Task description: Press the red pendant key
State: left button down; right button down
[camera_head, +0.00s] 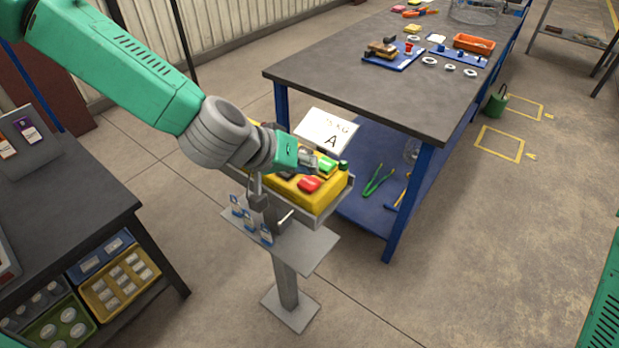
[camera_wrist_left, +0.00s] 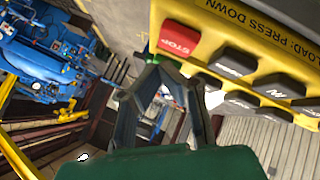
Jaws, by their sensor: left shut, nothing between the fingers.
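The yellow pendant (camera_head: 330,193) lies in a grey tray on a pedestal. Its red key (camera_head: 309,184) is on the near side and shows in the left wrist view as a red key marked STOP (camera_wrist_left: 178,38). Several black keys (camera_wrist_left: 238,60) sit beside it in that view. A green key (camera_head: 326,165) is farther along in the head view. My left gripper (camera_head: 308,162) is shut and empty, over the pendant near the red and green keys. In the left wrist view its fingertips (camera_wrist_left: 168,68) appear just below the red key; I cannot tell whether they touch the pendant. My right gripper is out of view.
A white sign marked A (camera_head: 325,131) stands behind the pendant. Blue tags (camera_head: 250,219) hang on the pedestal's near side. A dark workbench (camera_head: 360,75) with parts stands behind to the right. Another dark table (camera_head: 75,205) is at the left. The floor at right is mostly free.

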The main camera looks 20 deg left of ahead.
aim_at(308, 182)
pick_arm(q)
jog(key=shift+r+p, duration=1.9)
jog(key=shift+r, duration=0.45)
jog(key=shift+f, duration=0.15)
